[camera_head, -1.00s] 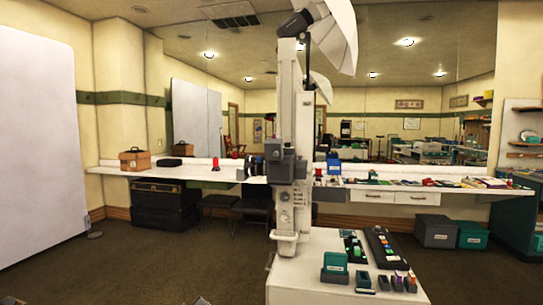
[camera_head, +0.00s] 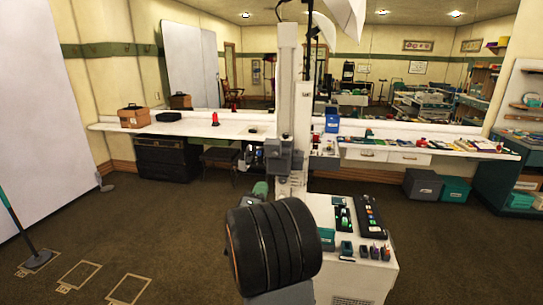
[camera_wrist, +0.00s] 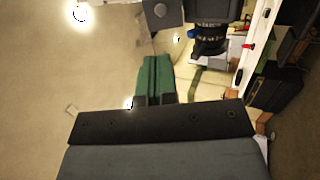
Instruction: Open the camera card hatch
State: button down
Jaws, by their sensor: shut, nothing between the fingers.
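The camera (camera_wrist: 215,10), a dark body with a black ringed lens (camera_wrist: 208,42), is at the top of the wrist view, beyond my fingertips and to their right. In the head view the camera (camera_head: 251,157) is small, on the left side of the white stand. I cannot make out the card hatch in either view. My gripper (camera_wrist: 157,60) shows two green fingers pressed together, empty and apart from the camera. In the head view a green part of my gripper (camera_head: 262,188) shows below the camera, and my black arm hides much of it.
The white column (camera_head: 290,90) rises from a white cabinet (camera_head: 350,275) with small cases and trays on top. A long white counter (camera_head: 190,130) runs along the mirrored wall, with a red lamp (camera_head: 215,118) on it. Open floor with marked squares (camera_head: 80,275) lies at left.

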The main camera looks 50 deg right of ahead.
aim_at(274, 154)
jog(key=p+x, duration=0.4)
jog(key=x, duration=0.7)
jog(key=shift+w+d+r+p, duration=0.2)
jog(key=shift+d+p, duration=0.1)
jog(key=shift+p, duration=0.1)
jog(key=shift+b, duration=0.6)
jog(key=shift+r+b, duration=0.35)
jog(key=shift+b, duration=0.15)
jog(key=shift+w+d+r, duration=0.1)
jog(key=shift+d+r, duration=0.05)
jog(key=shift+r, duration=0.5)
jog(key=shift+a+f+b, duration=0.15)
jog(key=shift+a+b, duration=0.1)
jog(key=shift+b, duration=0.15)
jog(key=r+b+v, duration=0.1)
jog(key=b+v, duration=0.1)
jog(key=v, duration=0.4)
jog(key=s+a+r+b+v, duration=0.1)
jog(key=b+v, duration=0.1)
jog(key=v, duration=0.5)
jog(key=shift+r+b, duration=0.3)
jog(key=shift+r, duration=0.05)
